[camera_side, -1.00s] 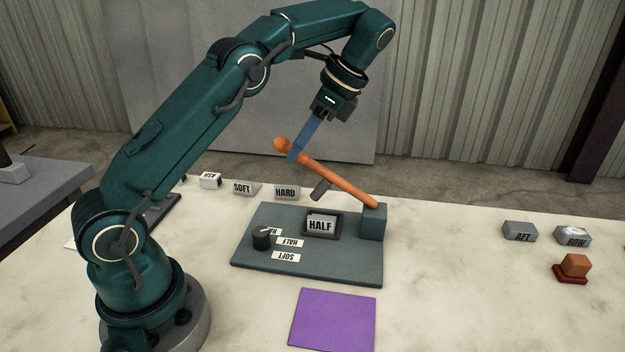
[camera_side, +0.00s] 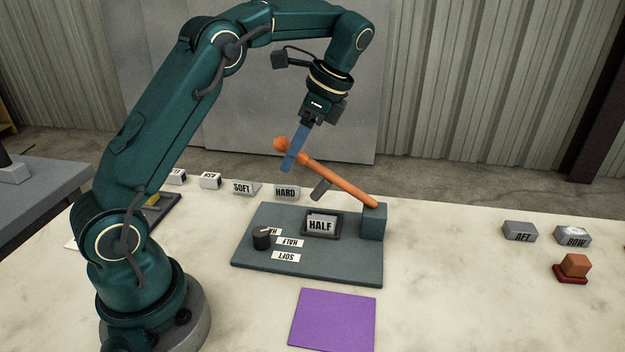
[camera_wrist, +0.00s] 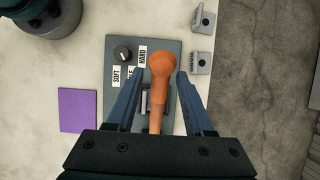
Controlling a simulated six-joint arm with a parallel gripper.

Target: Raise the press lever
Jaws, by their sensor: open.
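The orange press lever (camera_side: 335,178) slants up and left from its grey-blue pivot block (camera_side: 371,222) at the right of the press base (camera_side: 335,264). Its rounded knob end is raised well above the base. My gripper (camera_side: 287,168) is at the knob end, pointing down. In the wrist view the blue fingers of my gripper (camera_wrist: 158,78) stand apart, with the lever (camera_wrist: 159,90) between them and a gap on each side. A grey block marked HALF (camera_side: 320,225) sits in the dark recess under the lever.
A dark knob (camera_side: 262,238) and white labels are on the base. Grey blocks marked SOFT (camera_side: 243,188) and HARD (camera_side: 286,192) stand behind it. A purple mat (camera_side: 333,319) lies in front. Blocks marked AFT (camera_side: 520,231) and BOW (camera_side: 572,235), and an orange cube (camera_side: 575,264), are right.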

